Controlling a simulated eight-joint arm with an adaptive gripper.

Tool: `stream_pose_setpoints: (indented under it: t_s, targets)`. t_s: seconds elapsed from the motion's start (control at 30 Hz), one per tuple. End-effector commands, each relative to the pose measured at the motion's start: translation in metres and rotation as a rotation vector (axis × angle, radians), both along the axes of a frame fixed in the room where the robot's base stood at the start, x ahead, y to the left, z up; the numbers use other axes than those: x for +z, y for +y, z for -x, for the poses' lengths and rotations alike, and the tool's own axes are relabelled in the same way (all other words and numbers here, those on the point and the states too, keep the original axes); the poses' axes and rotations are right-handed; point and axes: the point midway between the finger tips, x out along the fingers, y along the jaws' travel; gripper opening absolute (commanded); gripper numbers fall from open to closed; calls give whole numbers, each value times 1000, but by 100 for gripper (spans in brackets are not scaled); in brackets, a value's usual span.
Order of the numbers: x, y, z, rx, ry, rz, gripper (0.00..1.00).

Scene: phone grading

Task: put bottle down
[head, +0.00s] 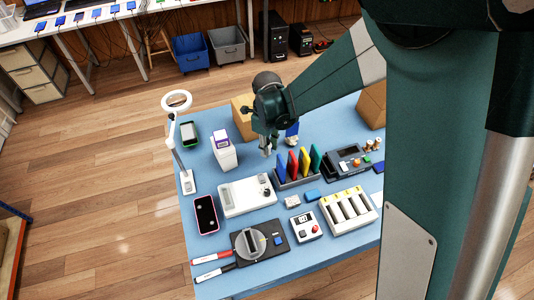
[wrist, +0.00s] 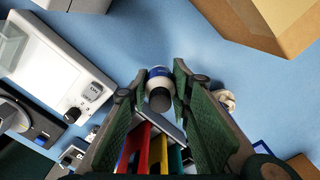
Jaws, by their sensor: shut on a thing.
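The bottle (wrist: 158,73), white and blue with a dark cap, sits between the two fingers of my gripper (wrist: 161,92) in the wrist view. The gripper is shut on it, and the cap points toward the camera. In the head view my gripper (head: 268,148) points down over the blue mat (head: 250,238), just left of the rack of coloured plates (head: 297,181). The bottle is not clear there, and I cannot tell whether its base touches the mat.
The rack stands close to my gripper. A white device with knobs (head: 246,195) is in front, and a white printer-like box (head: 225,154) is to the left. A cardboard box (head: 241,112) stands behind. A crumpled pale item (wrist: 227,100) lies near the right finger.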

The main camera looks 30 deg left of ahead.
Motion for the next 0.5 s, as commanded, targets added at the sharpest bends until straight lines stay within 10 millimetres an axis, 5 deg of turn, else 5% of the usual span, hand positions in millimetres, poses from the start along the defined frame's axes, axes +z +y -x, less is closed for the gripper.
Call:
stream_pose_setpoints:
  t_s: [0.27,0.5]
  targets:
    - [-1,0,0,0,0,0,10]
    - [-20,0,0,0,0,0,10]
